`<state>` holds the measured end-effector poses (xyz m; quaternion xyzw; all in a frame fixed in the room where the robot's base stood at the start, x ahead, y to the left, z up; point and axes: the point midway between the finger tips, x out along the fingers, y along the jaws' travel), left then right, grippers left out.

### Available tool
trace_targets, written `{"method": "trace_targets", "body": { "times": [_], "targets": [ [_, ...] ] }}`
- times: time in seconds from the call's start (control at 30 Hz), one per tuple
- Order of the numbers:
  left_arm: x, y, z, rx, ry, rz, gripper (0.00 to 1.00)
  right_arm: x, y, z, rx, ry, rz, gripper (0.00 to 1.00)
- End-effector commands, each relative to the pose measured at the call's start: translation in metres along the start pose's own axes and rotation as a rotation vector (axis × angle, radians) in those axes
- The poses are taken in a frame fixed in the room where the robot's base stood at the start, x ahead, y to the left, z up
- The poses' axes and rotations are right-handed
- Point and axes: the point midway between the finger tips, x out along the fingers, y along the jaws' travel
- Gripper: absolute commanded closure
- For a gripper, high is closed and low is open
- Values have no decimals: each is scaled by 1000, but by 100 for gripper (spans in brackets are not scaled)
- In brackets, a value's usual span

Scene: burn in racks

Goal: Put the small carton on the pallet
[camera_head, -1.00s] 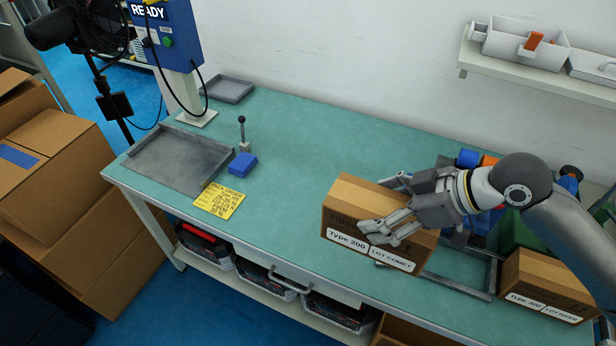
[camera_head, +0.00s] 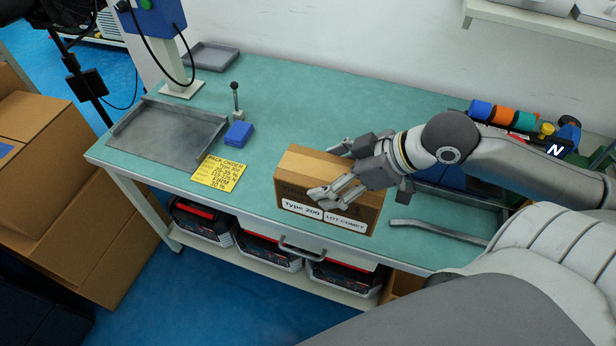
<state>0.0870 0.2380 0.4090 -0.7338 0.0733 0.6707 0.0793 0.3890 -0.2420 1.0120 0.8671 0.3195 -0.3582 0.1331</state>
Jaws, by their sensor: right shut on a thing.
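A small brown carton (camera_head: 297,189) with a white label reading Type 200, Lot Comet is at the front edge of the green workbench. My right gripper (camera_head: 325,173) is shut on it, one finger on the near side and one on the far side. The carton looks roughly level. I cannot tell whether it touches the bench or is just above it. No pallet is recognisable in view. My left gripper is not in view.
The green bench (camera_head: 290,108) holds a grey tray (camera_head: 165,135), a blue block (camera_head: 239,133) and a yellow order sheet (camera_head: 220,171). Large cartons (camera_head: 75,170) stand on the floor at left.

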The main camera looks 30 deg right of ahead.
Motion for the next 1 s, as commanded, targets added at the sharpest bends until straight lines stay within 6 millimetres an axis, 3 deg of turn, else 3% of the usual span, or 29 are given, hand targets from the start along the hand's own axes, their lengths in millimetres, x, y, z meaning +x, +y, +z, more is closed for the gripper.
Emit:
{"method": "trace_targets", "body": {
  "times": [0.73,1.0],
  "targets": [
    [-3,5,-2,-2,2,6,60,53,82,-2,0,9,6,73],
    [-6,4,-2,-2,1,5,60,89,110,16,3,8,5,73]
  ]
}}
